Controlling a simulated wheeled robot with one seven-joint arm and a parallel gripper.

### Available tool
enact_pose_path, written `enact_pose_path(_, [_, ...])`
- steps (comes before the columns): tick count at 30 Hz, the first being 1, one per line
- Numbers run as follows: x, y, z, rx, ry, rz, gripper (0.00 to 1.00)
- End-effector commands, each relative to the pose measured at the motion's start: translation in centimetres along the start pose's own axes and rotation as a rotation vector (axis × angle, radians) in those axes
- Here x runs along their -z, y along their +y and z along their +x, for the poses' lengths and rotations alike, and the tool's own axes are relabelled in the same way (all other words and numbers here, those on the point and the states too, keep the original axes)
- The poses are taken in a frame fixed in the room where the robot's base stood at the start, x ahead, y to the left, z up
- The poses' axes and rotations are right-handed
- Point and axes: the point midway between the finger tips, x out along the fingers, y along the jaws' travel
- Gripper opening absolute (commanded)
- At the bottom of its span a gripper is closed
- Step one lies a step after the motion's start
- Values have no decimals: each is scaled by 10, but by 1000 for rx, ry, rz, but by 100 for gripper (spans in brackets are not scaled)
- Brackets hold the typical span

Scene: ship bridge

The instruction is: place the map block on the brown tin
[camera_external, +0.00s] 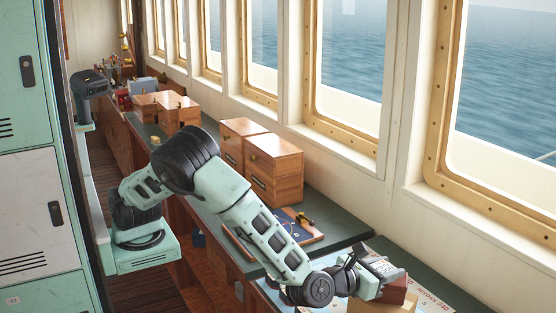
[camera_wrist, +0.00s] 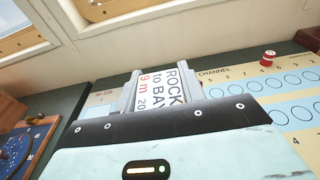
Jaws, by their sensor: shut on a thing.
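My gripper (camera_external: 374,274) is at the lower right of the external view, over the near counter. It is shut on the map block (camera_external: 394,291), which has a dark red side. In the wrist view, the block's white printed face (camera_wrist: 158,88) shows between the two grey fingers, with words such as "ROCK to BAY". A tan-brown box-like thing (camera_external: 407,305), perhaps the brown tin, shows just below the block, cut by the picture's lower edge. I cannot tell whether the block touches it. It is not visible in the wrist view.
A printed channel board (camera_wrist: 285,92) with rings lies right of my gripper, with a small red-and-white piece (camera_wrist: 268,58) at its far edge. A blue board (camera_external: 290,227) and wooden drawer boxes (camera_external: 274,167) stand farther back along the counter. Windows line the right wall.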

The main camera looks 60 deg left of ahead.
Motion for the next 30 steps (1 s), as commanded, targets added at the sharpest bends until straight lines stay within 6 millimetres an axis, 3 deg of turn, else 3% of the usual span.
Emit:
enact_pose_path(3, [10,0,2,-1,0,0,14])
enact_pose_path(13, [14,0,2,0,0,-1,14])
enact_pose_path(14, [14,0,2,0,0,-1,42])
enact_pose_path(16, [13,0,2,0,0,-2,61])
enact_pose_path(27, [7,0,1,0,0,-2,61])
enact_pose_path(30, [11,-2,-12,4,1,-1,61])
